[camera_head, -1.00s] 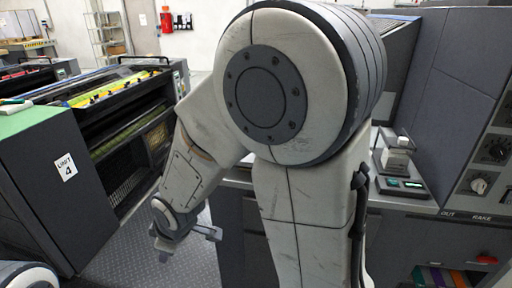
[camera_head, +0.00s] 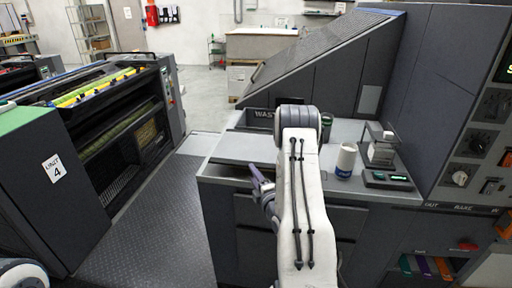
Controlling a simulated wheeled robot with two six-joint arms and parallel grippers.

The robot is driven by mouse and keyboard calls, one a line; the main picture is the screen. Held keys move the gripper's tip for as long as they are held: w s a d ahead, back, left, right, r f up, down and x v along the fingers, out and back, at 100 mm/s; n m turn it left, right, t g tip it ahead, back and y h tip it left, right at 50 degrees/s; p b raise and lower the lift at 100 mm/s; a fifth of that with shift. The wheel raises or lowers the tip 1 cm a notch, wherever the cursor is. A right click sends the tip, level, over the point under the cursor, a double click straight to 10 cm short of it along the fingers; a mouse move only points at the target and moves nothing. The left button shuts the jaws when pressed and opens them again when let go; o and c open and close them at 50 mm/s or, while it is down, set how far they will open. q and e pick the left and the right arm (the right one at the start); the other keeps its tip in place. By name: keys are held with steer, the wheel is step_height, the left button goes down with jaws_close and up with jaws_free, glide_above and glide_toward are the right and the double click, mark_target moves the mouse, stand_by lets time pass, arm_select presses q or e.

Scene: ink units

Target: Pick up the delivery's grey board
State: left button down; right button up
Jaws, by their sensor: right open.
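A flat pale grey panel (camera_head: 243,146), which looks like the grey board, lies at the left end of the delivery counter (camera_head: 225,173). My arm hides its right part. My right gripper (camera_head: 258,176) is just in front of the counter's front edge, near the panel's front side. Its jaws are open, and I see nothing between them. I cannot tell whether a finger touches the counter. My left gripper is not in view.
A slanted dark hood (camera_head: 320,60) rises behind. The tread-plate floor (camera_head: 155,225) at left is clear.

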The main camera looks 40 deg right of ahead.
mark_target(244, 166)
steer(key=p+x, duration=0.1)
steer(key=x, duration=0.3)
steer(key=a+p+x, duration=0.1)
steer(key=x, duration=0.2)
steer(key=shift+w+p, duration=0.3)
steer(key=shift+p, duration=0.05)
steer(key=shift+w+d+f, duration=0.1)
steer(key=shift+w, duration=0.35)
jaws_close()
